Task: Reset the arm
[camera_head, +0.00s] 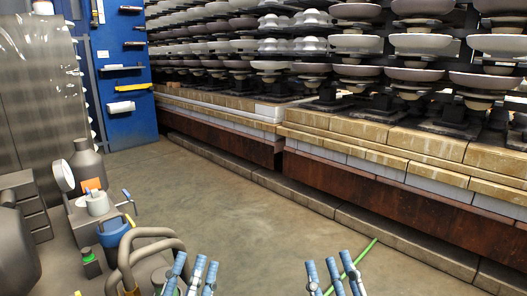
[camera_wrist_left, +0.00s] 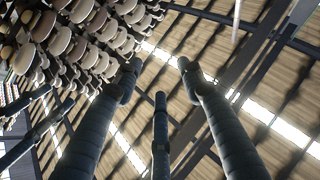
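My left gripper (camera_head: 197,259) is at the bottom of the head view, left of centre, with its blue-grey fingers pointing up. In the left wrist view its three fingers (camera_wrist_left: 157,75) are spread apart with nothing between them. My right gripper (camera_head: 329,260) is at the bottom of the head view, right of centre. Its fingers also point up, stand apart and appear empty. The two grippers are side by side with a clear gap between them. The lower parts of both arms are cut off by the picture edge.
Racks of stacked grey insulators (camera_head: 418,43) stand on a brick-topped ledge (camera_head: 420,142) at the back and right. A green rod (camera_head: 367,248) lies behind the right gripper. The middle floor (camera_head: 215,190) is clear.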

